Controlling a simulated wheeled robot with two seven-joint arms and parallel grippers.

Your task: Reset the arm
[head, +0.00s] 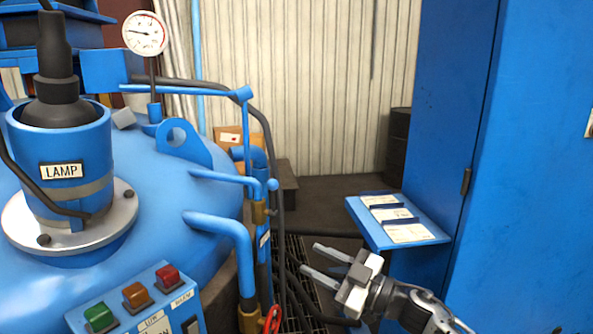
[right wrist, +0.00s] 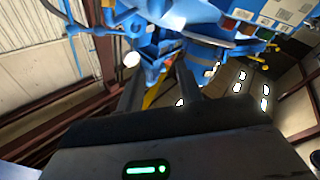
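My right gripper (head: 325,263) comes in from the lower right in the head view. Its two fingers are apart with nothing between them, pointing left toward the furnace's pipes. In the right wrist view its dark fingers (right wrist: 158,92) also stand apart and empty, with blue structure beyond. My left gripper is not in view. The blue furnace (head: 165,215) fills the left of the head view, with a lamp housing (head: 62,150) marked LAMP on top. The right gripper is apart from the furnace in the head view.
A control box with green, orange and red buttons (head: 137,295) is at lower left. A gauge (head: 145,33) stands above the furnace. A red valve handle (head: 272,319) is near the gripper. A blue shelf with papers (head: 432,229) juts from the blue cabinet (head: 535,150) at right.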

